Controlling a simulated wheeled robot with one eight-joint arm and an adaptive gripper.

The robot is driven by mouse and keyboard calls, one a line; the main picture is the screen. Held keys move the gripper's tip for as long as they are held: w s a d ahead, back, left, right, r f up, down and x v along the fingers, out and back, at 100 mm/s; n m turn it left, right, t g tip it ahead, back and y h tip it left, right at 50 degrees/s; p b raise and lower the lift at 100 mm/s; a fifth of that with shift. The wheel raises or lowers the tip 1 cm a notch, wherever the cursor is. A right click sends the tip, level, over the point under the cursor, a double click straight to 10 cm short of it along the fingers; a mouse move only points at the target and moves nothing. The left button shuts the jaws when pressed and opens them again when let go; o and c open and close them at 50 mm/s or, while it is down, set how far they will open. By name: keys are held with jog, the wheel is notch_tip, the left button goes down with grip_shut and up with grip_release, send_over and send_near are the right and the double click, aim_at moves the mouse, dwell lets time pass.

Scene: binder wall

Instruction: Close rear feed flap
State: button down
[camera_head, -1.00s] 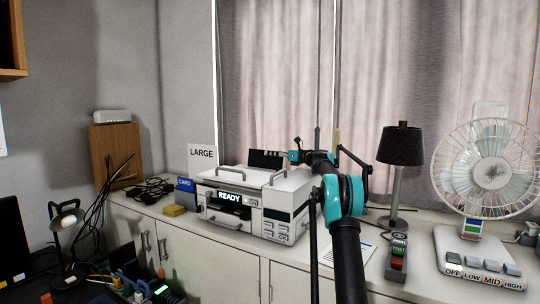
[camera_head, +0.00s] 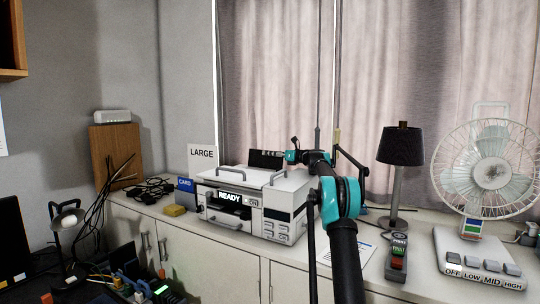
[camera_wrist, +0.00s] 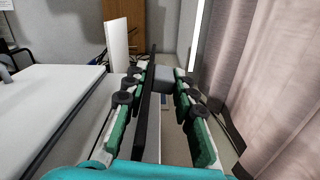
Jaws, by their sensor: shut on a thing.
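The printer (camera_head: 250,204) stands on the white cabinet top with its READY display facing front. Its rear feed flap (camera_head: 265,159) is a dark panel standing up behind the top lid. My gripper (camera_head: 287,156) is at the flap's right end, reaching in from the right. In the wrist view the flap shows as a thin dark upright strip (camera_wrist: 150,110) between the green-padded fingers of my gripper (camera_wrist: 160,76), close to the left finger. The gripper is shut on it, though a gap shows towards the right finger pad. The exact contact is hard to see.
Curtains (camera_head: 275,80) hang close behind the printer. A LARGE sign (camera_head: 203,155) and a blue CARD box (camera_head: 185,186) stand at its left. A lamp (camera_head: 402,147), a red-button switch box (camera_head: 397,258) and a fan (camera_head: 490,172) stand to the right.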

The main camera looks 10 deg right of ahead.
aim_at(263, 156)
jog(key=shift+r+n, duration=0.1)
jog(key=shift+n, duration=0.2)
jog(key=shift+s+a+r+n, duration=0.1)
jog(key=shift+s+a+n, duration=0.2)
jog(key=shift+n, duration=0.3)
jog(key=shift+s+a+r+n, duration=0.15)
jog(key=shift+s+n, duration=0.25)
jog(key=shift+n, duration=0.2)
jog(key=s+n, duration=0.1)
jog(key=s+a+n, duration=0.1)
jog(key=n, duration=0.1)
jog(key=shift+a+f, duration=0.1)
jog(key=shift+a, duration=0.05)
jog(key=shift+s+a+f, duration=0.35)
jog(key=shift+s+a, duration=0.3)
jog(key=shift+s, duration=0.15)
jog(key=c, duration=1.3)
grip_release()
jog(key=shift+a, duration=0.1)
jog(key=shift+c, duration=0.2)
jog(key=v, duration=1.2)
